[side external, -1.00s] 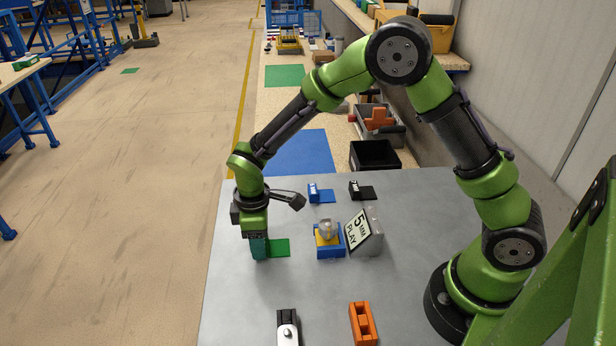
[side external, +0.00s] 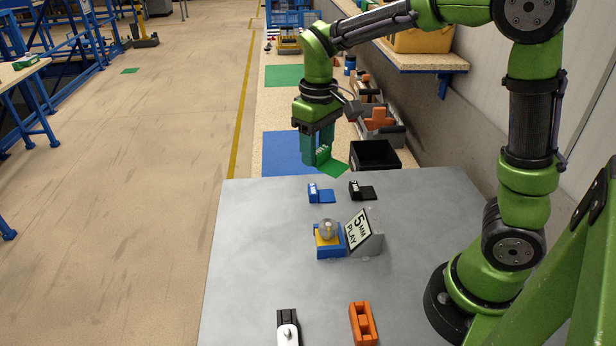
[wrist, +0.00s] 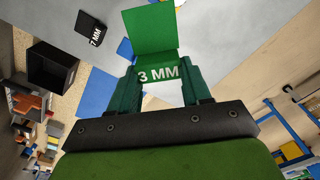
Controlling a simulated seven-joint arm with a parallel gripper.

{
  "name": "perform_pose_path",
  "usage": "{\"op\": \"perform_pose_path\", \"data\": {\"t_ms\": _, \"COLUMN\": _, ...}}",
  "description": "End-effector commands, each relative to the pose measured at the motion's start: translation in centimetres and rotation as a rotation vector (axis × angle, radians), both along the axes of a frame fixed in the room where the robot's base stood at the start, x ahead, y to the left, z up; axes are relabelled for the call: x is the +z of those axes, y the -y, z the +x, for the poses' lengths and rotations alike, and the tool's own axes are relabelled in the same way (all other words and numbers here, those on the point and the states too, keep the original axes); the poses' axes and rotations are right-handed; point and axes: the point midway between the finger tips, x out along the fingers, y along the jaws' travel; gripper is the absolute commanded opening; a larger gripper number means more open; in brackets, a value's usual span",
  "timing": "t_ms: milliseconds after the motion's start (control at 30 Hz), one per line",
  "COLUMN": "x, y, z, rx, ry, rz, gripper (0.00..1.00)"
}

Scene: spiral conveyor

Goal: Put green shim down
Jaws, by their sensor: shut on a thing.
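The green shim (side external: 331,164) is an L-shaped piece with a flat plate and an upright block. In the wrist view the shim (wrist: 150,35) carries the label "3 MM" and sits between the two teal fingers. My gripper (side external: 312,153) is shut on its block. In the side view it holds the shim in the air, at the far edge of the grey table (side external: 270,220). The shim's plate sticks out to the right of the fingers.
A blue shim (side external: 320,194) and a black shim (side external: 361,191) lie on the table. Nearer are a blue block with a clear dome (side external: 328,234), a "5 MM PLAY" sign (side external: 359,230), an orange block (side external: 362,323) and a black-and-white part (side external: 287,329). A black bin (side external: 374,156) stands beyond the table.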

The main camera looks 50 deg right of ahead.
Motion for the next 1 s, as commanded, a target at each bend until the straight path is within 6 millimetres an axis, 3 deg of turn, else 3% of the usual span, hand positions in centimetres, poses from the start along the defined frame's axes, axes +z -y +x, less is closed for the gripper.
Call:
{"op": "perform_pose_path", "data": {"t_ms": 167, "x": -2.7, "y": 0.2, "z": 2.9, "rx": 0.024, "ry": -0.006, "rz": -0.003, "gripper": 0.11}}
{"op": "perform_pose_path", "data": {"t_ms": 433, "x": -7.6, "y": -1.2, "z": 11.3, "rx": 0.413, "ry": -0.001, "rz": 0.000, "gripper": 0.11}}
{"op": "perform_pose_path", "data": {"t_ms": 600, "x": -8.2, "y": -2.4, "z": 14.6, "rx": 0.657, "ry": 0.004, "rz": 0.000, "gripper": 0.11}}
{"op": "perform_pose_path", "data": {"t_ms": 767, "x": -7.8, "y": -2.7, "z": 15.2, "rx": 0.764, "ry": 0.002, "rz": 0.001, "gripper": 0.11}}
{"op": "perform_pose_path", "data": {"t_ms": 1000, "x": -11.9, "y": -2.7, "z": 15.1, "rx": 0.787, "ry": 0.000, "rz": 0.002, "gripper": 0.11}}
